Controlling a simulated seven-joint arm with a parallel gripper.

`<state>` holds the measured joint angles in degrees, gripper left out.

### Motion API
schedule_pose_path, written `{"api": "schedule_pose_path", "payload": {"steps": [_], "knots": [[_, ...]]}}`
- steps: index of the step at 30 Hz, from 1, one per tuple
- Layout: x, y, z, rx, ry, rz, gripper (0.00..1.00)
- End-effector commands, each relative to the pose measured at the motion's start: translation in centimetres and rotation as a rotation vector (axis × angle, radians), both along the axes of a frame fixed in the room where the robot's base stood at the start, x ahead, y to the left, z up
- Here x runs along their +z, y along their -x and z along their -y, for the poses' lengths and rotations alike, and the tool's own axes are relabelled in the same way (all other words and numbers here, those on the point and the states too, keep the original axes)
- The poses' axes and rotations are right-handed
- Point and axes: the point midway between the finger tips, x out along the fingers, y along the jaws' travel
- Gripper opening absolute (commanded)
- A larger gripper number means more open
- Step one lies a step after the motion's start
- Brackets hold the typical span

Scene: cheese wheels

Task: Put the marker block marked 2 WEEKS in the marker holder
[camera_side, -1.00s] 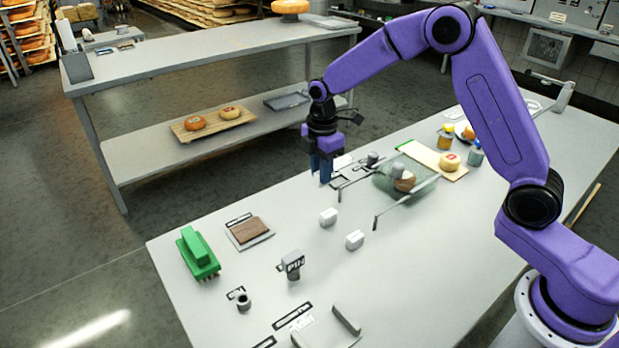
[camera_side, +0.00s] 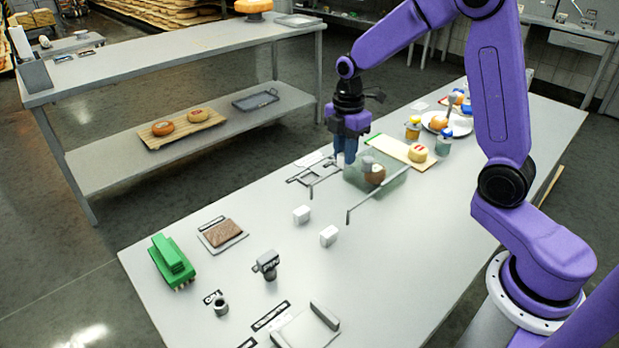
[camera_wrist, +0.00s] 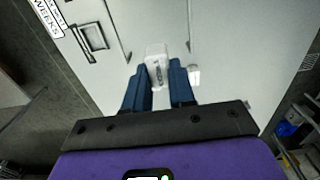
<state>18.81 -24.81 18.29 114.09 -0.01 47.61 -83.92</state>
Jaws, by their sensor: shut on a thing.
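My gripper (camera_side: 346,160) is over the table beside the marker holder. In the wrist view its blue fingers (camera_wrist: 163,84) are shut on a white marker block (camera_wrist: 157,56). Dark lettering runs along the block's face, too small to read surely. The fingers hide this block in the side view. The marker holder, a dark frame (camera_side: 303,180), lies on the table left of my gripper; it also shows at upper left in the wrist view (camera_wrist: 83,40). A label ending in WEEKS (camera_wrist: 46,17) lies beside it.
A clear sheet (camera_side: 390,192) with thin rails and a brown round thing (camera_side: 375,175) is close right of my gripper. A board with a small cheese (camera_side: 417,153) lies beyond.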

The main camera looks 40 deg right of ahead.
Motion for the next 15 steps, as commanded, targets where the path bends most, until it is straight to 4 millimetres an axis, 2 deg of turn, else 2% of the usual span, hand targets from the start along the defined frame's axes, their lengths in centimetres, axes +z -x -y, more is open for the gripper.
{"api": "schedule_pose_path", "payload": {"steps": [5,15], "knots": [[-0.8,-1.8,0.8,0.001,0.0,-0.002,0.0],[-3.5,-7.7,1.0,0.001,0.0,-0.001,0.0]]}}
